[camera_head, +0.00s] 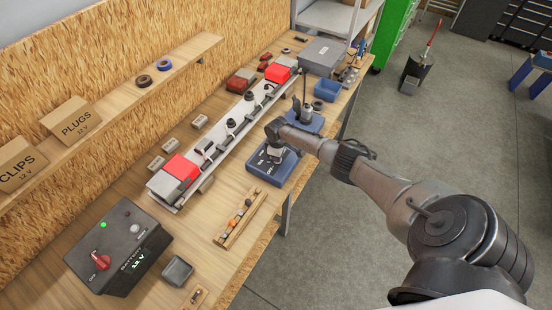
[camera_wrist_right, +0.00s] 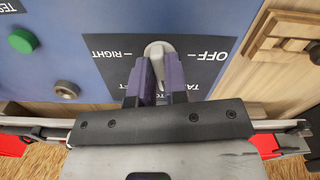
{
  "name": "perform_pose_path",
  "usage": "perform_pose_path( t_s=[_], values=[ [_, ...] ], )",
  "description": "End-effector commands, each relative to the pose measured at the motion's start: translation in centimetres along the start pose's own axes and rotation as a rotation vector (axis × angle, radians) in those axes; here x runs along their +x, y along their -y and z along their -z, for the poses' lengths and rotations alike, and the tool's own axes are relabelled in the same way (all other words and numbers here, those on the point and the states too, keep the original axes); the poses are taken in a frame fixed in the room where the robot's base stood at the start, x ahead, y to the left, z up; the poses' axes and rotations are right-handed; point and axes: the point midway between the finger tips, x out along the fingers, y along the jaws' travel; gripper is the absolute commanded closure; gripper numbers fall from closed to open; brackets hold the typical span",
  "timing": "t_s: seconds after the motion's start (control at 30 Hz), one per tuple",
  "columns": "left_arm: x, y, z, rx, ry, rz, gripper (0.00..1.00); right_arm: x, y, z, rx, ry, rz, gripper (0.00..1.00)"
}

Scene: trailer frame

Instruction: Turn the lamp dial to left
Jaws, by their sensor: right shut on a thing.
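The lamp dial (camera_wrist_right: 159,49) is a light grey knob on a dark label plate on the blue control box (camera_head: 258,166). In the right wrist view the upside-down labels OFF and RIGHT flank it; lower labels are partly covered by the fingers. My right gripper (camera_wrist_right: 160,82) is shut on the dial, a purple-grey finger on each side. The dial's long axis looks roughly upright in that view; which label it points at is unclear. In the head view my right gripper (camera_head: 278,147) is over the box and hides the dial. My left gripper is not in view.
A wooden tray (camera_head: 241,218) and black battery box (camera_head: 118,246) are nearby. The trailer board with red lamps (camera_head: 180,172) runs behind. A blue bin (camera_head: 327,89) is further back.

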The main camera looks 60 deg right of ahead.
Motion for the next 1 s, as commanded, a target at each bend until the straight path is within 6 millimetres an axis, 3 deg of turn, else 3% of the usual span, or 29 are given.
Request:
perform_pose_path(
  t_s=[0.53, 1.0],
  values=[
    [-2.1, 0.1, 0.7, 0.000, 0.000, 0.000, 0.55, -0.2, 0.1, 0.1, 0.403, -0.001, 0.002, 0.99],
    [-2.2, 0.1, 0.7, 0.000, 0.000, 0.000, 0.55, -0.1, 0.0, 0.1, 0.463, -0.001, 0.001, 0.99]
  ],
)
